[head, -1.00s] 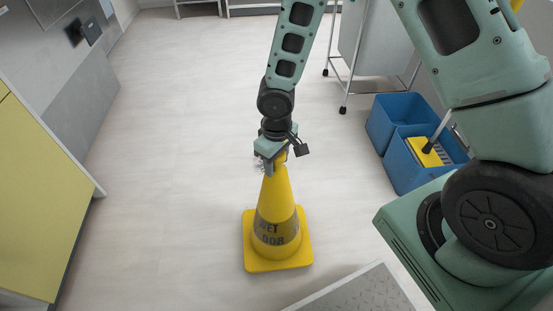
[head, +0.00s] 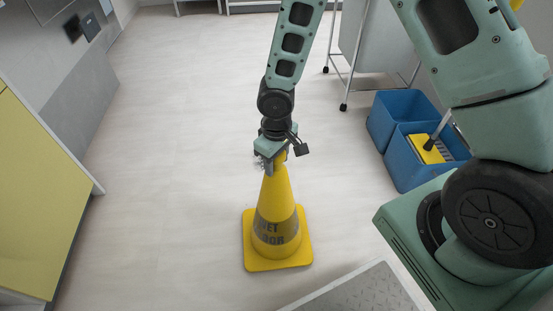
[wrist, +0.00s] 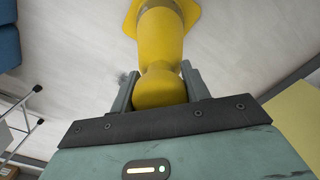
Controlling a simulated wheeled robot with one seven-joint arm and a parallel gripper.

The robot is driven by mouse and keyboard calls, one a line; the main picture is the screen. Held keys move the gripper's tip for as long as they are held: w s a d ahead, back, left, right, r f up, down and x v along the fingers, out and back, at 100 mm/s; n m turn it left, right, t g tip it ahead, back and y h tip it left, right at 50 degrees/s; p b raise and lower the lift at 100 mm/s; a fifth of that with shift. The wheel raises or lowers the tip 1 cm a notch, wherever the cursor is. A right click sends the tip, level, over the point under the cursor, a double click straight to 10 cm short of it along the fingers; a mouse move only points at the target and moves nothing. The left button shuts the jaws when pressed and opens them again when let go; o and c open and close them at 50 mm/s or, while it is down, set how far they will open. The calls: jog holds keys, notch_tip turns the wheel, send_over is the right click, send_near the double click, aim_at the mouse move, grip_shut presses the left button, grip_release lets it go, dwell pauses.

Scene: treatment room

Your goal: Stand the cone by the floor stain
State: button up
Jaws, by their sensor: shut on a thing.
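The yellow cone (head: 275,210), with a grey "wet floor" band, is upright in the middle of the head view. My gripper (head: 273,162) is shut on its top from above. In the wrist view my gripper (wrist: 158,75) has a finger on each side of the cone's rounded tip (wrist: 158,92). Whether the cone's base touches the floor cannot be told. A small grey speckled stain (head: 259,162) shows on the floor just left of my gripper, partly hidden by it. A dark smudge (wrist: 123,78) also shows beside the left finger in the wrist view.
Two blue bins (head: 404,174), one with a yellow mop item (head: 425,150), stand at the right. A wheeled metal-framed cart (head: 375,45) is behind them. A yellow-green cabinet (head: 35,200) lines the left. The floor between is clear.

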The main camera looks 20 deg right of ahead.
jog(key=shift+f, duration=0.25)
jog(key=o, duration=1.1)
jog(key=shift+c, duration=0.2)
notch_tip(320, 180, up, 18)
jog(key=f+p, duration=0.1)
jog(key=p, duration=0.6)
jog(key=s+a+r+n, duration=0.1)
jog(key=s+a+r, duration=0.2)
jog(key=s+r, duration=0.55)
jog(key=s+a+r+n, duration=0.1)
jog(key=s+a+r, duration=0.3)
jog(key=s, duration=0.7)
notch_tip(320, 180, up, 22)
jog(key=p, duration=2.1)
jog(key=shift+s+d+y, duration=0.2)
jog(key=shift+d+y, duration=0.1)
jog(key=shift+d, duration=0.05)
